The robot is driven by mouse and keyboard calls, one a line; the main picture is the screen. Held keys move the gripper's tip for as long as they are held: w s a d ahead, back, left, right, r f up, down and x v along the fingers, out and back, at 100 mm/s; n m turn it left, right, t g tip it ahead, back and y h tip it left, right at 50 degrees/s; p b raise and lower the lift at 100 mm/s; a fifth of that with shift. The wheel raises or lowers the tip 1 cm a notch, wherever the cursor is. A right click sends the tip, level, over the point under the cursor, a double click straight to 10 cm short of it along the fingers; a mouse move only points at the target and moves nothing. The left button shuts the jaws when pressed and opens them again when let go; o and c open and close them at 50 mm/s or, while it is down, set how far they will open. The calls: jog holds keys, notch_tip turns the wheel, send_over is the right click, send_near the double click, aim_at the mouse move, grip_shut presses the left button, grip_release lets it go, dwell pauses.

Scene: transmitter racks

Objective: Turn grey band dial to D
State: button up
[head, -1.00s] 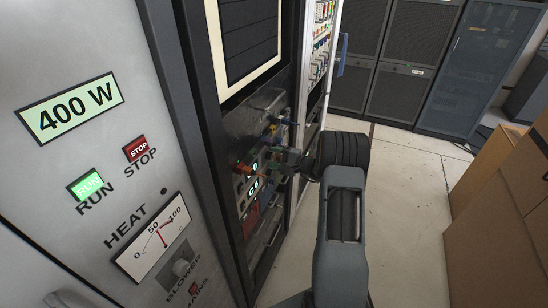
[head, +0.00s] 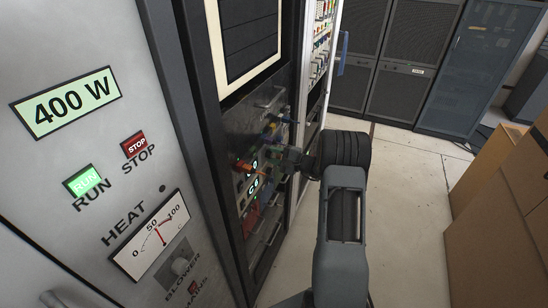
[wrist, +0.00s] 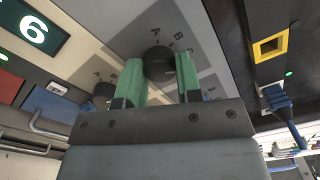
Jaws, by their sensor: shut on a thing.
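A round dark grey dial (wrist: 159,62) sits on a grey panel in the wrist view, between the green pads of my gripper (wrist: 161,77). My gripper is shut on this dial from both sides. The letters A and B show on the panel beside the dial; other letters near it are partly hidden or too blurred to read. I cannot read which letter the dial points to. In the head view my gripper (head: 282,165) reaches into the dark rack, and the dial is hidden there.
A second dark dial (wrist: 103,90) with its own letters sits to the left. A green lit display (wrist: 33,31) showing 6 is at upper left. A yellow-framed socket (wrist: 270,47) and blue plugs (wrist: 277,97) are at right. Cardboard boxes (head: 505,205) stand right, with clear floor (head: 410,200) between.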

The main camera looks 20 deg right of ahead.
jog(key=m+b, duration=0.1)
jog(key=m, duration=0.2)
jog(key=shift+f, duration=0.1)
jog(key=shift+m+b, duration=0.4)
jog(key=shift+m, duration=1.5)
jog(key=o, duration=0.9)
jog(key=shift+o, duration=0.2)
jog(key=b+v, duration=0.2)
jog(key=v, duration=1.1)
jog(key=shift+s+d, duration=0.25)
jog(key=shift+s, duration=0.1)
